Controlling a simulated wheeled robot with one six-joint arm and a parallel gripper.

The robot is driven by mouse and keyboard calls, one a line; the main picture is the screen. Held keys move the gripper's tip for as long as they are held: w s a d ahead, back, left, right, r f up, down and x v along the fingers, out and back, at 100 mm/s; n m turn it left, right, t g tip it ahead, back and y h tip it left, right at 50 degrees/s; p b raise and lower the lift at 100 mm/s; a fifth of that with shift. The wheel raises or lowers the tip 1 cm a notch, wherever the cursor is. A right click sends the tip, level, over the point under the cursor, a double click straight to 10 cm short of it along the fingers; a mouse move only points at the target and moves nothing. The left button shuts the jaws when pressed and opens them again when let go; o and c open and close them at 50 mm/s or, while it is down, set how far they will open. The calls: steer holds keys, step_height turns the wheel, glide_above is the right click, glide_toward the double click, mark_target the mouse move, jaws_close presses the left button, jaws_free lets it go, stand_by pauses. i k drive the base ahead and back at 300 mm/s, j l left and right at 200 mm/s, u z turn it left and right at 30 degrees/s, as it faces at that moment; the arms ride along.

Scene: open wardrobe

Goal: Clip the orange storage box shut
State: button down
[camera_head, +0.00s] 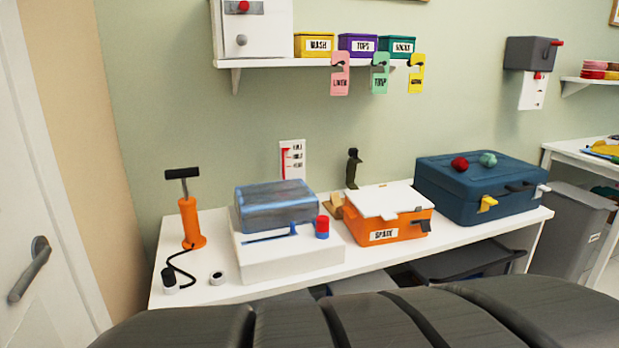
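The orange storage box (401,228) stands on the white bench, right of centre, with a label reading "SPARE" on its front. Its white lid (385,198) lies over the top. A pale tab sticks out at the lid's front edge. A dark grey clip (421,224) juts outward from the box's front right and appears swung away from the wall. The box's left and back sides are hidden. My gripper is not in view.
Left of the box is a white case (290,260) with a blue-grey bundle on it; right is a blue suitcase (465,205) with two yarn balls. An orange pump (191,222) stands at far left. Dark parts of my body fill the bottom edge.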

mark_target(424, 224)
steer(key=i+l, duration=0.2)
steer(key=i, duration=0.4)
steer(key=i+l+z, duration=0.1)
steer(key=i, duration=0.45)
steer(key=l, duration=0.1)
